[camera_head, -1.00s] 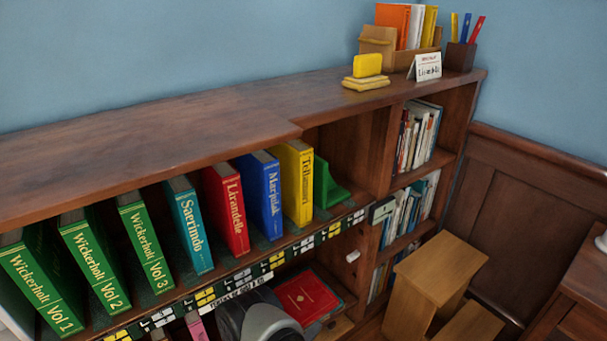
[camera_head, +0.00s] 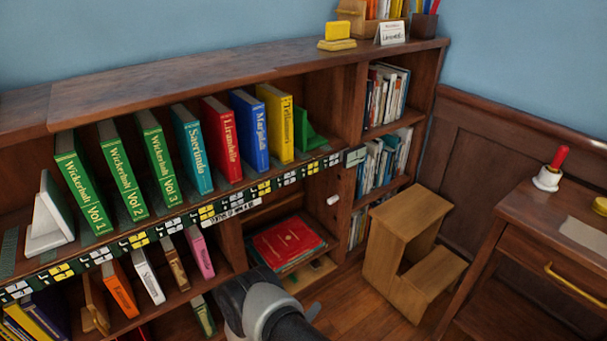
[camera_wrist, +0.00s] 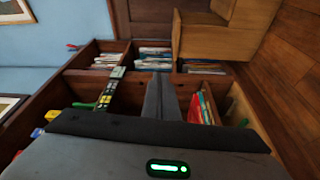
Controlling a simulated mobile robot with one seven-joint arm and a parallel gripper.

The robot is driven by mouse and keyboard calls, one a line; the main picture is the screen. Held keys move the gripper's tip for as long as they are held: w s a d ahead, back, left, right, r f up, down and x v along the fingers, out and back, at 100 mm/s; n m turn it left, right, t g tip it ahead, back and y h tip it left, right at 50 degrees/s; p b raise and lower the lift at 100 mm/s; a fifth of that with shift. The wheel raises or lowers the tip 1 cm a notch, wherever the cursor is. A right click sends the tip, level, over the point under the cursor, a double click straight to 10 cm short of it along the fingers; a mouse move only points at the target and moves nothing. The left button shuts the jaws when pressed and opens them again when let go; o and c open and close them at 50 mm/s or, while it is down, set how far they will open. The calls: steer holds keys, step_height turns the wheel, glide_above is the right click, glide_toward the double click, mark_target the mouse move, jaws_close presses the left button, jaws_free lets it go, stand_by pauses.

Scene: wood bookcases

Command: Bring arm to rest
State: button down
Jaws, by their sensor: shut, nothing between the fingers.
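My gripper (camera_wrist: 163,82) shows in the wrist view with its two dark fingers together and nothing between them. It points toward the bookcase shelves and is apart from the books there.
A wooden step stool (camera_head: 400,225) stands right of my arm. A desk (camera_head: 560,225) with a red-handled stamp (camera_head: 552,168) is at the far right. Red books (camera_head: 286,243) lie flat in a low compartment close to my arm. Some floor (camera_head: 350,310) is clear between arm and desk.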

steer(key=w+a+r+m+g+y, duration=0.1)
steer(key=w+a+r+m+y, duration=0.2)
steer(key=w+r, duration=0.5)
steer(key=w+a+r+m+g+y, duration=0.1)
steer(key=w+a+r+y, duration=0.35)
steer(key=w+r, duration=0.35)
steer(key=w+a+r+m+y, duration=0.1)
steer(key=w+r+y, duration=0.1)
steer(key=r, duration=0.6)
steer(key=w+r+m+y, duration=0.1)
steer(key=w+r+y, duration=0.1)
steer(key=r, duration=0.7)
steer(key=s+d+r+g+y, duration=0.1)
steer(key=s+d+r+g, duration=0.15)
steer(key=s+r, duration=0.4)
steer(key=s+d+r+g+y, duration=0.1)
steer(key=s+d+r+y, duration=0.15)
steer(key=s+r, duration=0.35)
steer(key=s+d+r+m+g+h, duration=0.1)
steer(key=s+d+m+g+h, duration=0.1)
steer(key=s+d, duration=0.8)
steer(key=s+d+r+m+g+h, duration=0.15)
steer(key=s+d, duration=0.35)
steer(key=s, duration=1)
step_height(320, 180, up, 26)
steer(key=p, duration=2.5)
steer(key=shift+s+f+p, duration=0.15)
steer(key=shift+s+p, duration=0.15)
steer(key=shift+s, duration=0.1)
